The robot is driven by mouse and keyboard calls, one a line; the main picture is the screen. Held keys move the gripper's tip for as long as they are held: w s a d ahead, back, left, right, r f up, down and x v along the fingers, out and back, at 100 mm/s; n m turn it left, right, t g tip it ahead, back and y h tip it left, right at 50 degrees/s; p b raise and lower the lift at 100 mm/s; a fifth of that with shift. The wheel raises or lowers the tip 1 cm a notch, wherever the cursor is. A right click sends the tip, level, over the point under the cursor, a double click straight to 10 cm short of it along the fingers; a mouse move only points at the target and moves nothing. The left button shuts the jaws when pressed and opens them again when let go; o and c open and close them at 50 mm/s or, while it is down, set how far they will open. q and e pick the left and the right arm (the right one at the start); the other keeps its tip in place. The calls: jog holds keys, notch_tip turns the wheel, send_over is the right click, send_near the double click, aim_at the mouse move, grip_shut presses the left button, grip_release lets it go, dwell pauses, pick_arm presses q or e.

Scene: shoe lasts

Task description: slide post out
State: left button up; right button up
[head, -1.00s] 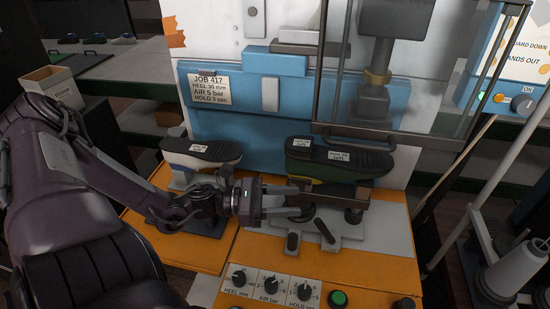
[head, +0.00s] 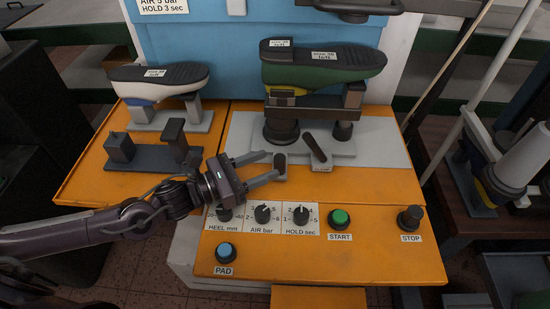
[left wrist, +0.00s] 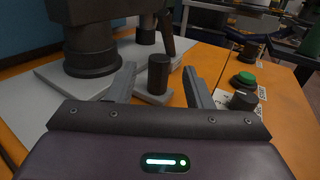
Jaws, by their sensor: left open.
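A short dark upright post (head: 280,163) stands on a grey plate at the front of the machine. It also shows in the left wrist view (left wrist: 158,74). My left gripper (head: 272,164) is open, its two fingers pointing at this post from the left. In the left wrist view the post appears between the fingertips (left wrist: 158,80), with gaps on both sides; I cannot tell whether it is inside or just beyond the tips. Behind it, a green and black shoe last (head: 322,66) rests on a dark stand with a thick round base (head: 281,131). My right gripper is not in view.
A dark tilted lever (head: 316,147) stands just right of the post. Knobs (head: 262,213), a green START button (head: 340,217) and a STOP button (head: 410,217) line the front panel. A white and black shoe last (head: 158,78) and a grey bracket (head: 150,155) are on the left.

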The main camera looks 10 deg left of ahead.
aim_at(280, 157)
pick_arm(q)
jog(key=shift+p+x, duration=0.35)
jog(key=shift+x, duration=2.2)
jog(key=shift+a, duration=0.15)
grip_shut()
